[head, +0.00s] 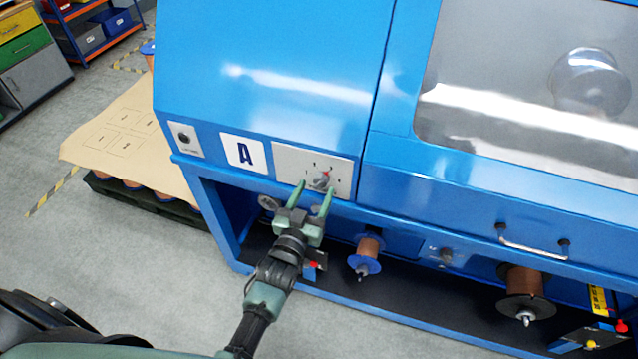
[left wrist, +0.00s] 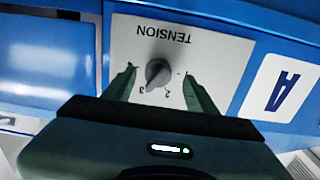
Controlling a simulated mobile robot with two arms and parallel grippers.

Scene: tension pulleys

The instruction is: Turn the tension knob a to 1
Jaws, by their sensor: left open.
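The tension knob a (head: 321,182) is a small grey knob on a pale plate (head: 290,158) beside the "A" label (head: 243,153) on the blue machine. In the left wrist view the picture is upside down, and the knob (left wrist: 158,74) sits under the word TENSION, with digits 2 and 3 close by. The left wrist view shows gaps between the fingers (left wrist: 159,80) and the knob. My right gripper is not in view.
Copper spools (head: 368,250) and (head: 524,284) stick out below the panel. A door handle (head: 533,243) is at the right. A pallet with a cardboard sheet (head: 120,135) stands at the left. Grey floor (head: 120,255) in front is clear.

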